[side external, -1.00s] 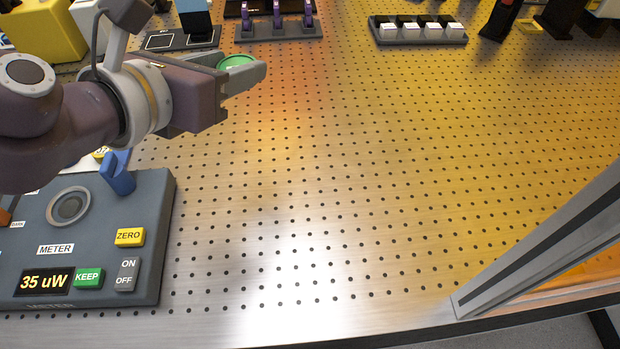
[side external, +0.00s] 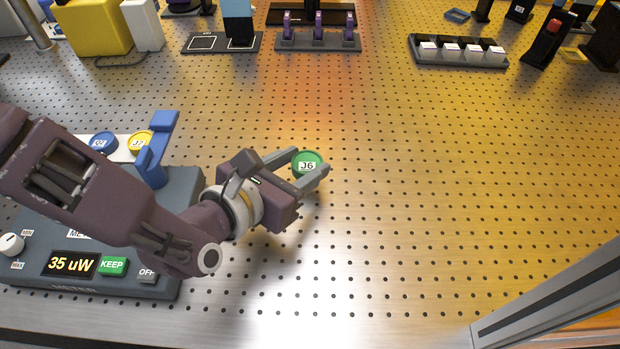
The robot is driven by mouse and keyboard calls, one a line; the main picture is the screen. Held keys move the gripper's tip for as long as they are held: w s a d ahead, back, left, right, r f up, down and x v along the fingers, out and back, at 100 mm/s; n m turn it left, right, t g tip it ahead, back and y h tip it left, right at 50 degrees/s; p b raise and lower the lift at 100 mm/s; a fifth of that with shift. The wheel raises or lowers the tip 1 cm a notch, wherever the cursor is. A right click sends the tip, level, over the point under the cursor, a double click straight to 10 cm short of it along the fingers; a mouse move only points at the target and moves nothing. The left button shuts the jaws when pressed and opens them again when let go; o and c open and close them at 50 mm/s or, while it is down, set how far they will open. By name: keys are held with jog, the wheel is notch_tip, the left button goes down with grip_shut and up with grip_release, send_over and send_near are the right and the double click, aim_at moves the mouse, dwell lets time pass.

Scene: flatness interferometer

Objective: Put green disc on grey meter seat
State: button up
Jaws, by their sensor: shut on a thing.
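The green disc (side external: 308,160), labelled J6, is held between the fingertips of my gripper (side external: 308,168). My gripper is shut on it, over the bare perforated table to the right of the meter. I cannot tell its exact height above the table. The grey meter (side external: 110,286) stands at the lower left, its display reading 35 uW. My arm hides the middle of the meter, including its round seat.
A blue disc (side external: 103,142) and a yellow disc (side external: 140,141) lie on a white strip behind the meter. A blue upright holder (side external: 157,150) stands close to my arm. A grey-framed panel (side external: 550,300) edges the lower right. The perforated table (side external: 430,200) is clear at centre right.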

notch_tip(320, 180, down, 3)
jog(key=shift+f, duration=0.2)
jog(key=shift+f, duration=0.1)
jog(key=o, duration=1.4)
jog(key=shift+o, duration=0.5)
jog(key=v, duration=1.2)
